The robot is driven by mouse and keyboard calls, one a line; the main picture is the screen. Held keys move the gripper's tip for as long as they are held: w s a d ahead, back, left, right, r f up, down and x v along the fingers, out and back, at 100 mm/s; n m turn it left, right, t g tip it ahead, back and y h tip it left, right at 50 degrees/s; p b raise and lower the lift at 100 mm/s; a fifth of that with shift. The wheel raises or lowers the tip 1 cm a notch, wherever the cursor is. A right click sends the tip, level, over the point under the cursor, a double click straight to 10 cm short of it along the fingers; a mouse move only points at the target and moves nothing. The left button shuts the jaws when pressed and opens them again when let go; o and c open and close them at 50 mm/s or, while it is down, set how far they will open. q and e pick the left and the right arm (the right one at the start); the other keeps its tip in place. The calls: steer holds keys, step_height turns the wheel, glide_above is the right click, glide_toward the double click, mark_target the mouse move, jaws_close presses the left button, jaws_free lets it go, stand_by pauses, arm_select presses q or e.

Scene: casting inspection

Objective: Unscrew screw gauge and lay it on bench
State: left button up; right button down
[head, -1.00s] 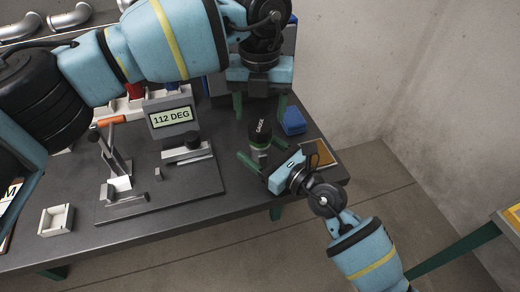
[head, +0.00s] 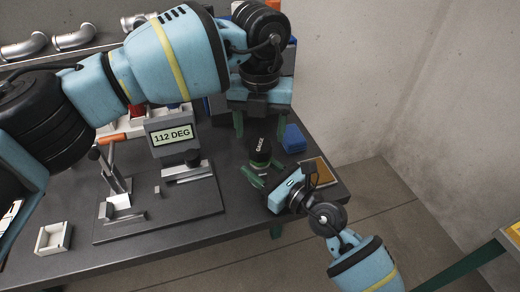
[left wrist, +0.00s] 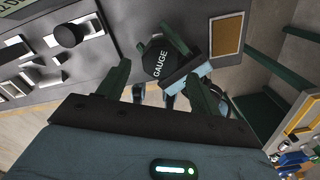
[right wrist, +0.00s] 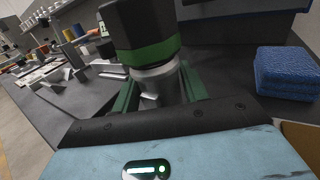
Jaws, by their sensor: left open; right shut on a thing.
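The screw gauge (head: 260,151) is a black cap marked GAUGE with a green band, upright at the bench's right part. It also shows in the left wrist view (left wrist: 157,60) and the right wrist view (right wrist: 143,30). It sits on a silver-grey metal casting (right wrist: 158,85), whose lower part is hidden. My right gripper (right wrist: 157,92) is shut on the casting, just below the gauge, with a green finger on each side. My left gripper (head: 260,120) is open and empty, pointing down above the gauge and apart from it.
A dark bench (head: 150,250) carries a fixture plate (head: 150,222), a display reading 112 DEG (head: 172,135) and a small white tray (head: 53,237). A blue block (head: 293,138) and a brown pad (head: 319,173) lie near the gauge. Bare bench shows between plate and gauge.

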mark_target(260, 155)
arm_select(q)
steer(key=m, duration=0.8)
steer(key=shift+f, duration=0.15)
steer(key=shift+f, duration=3.9)
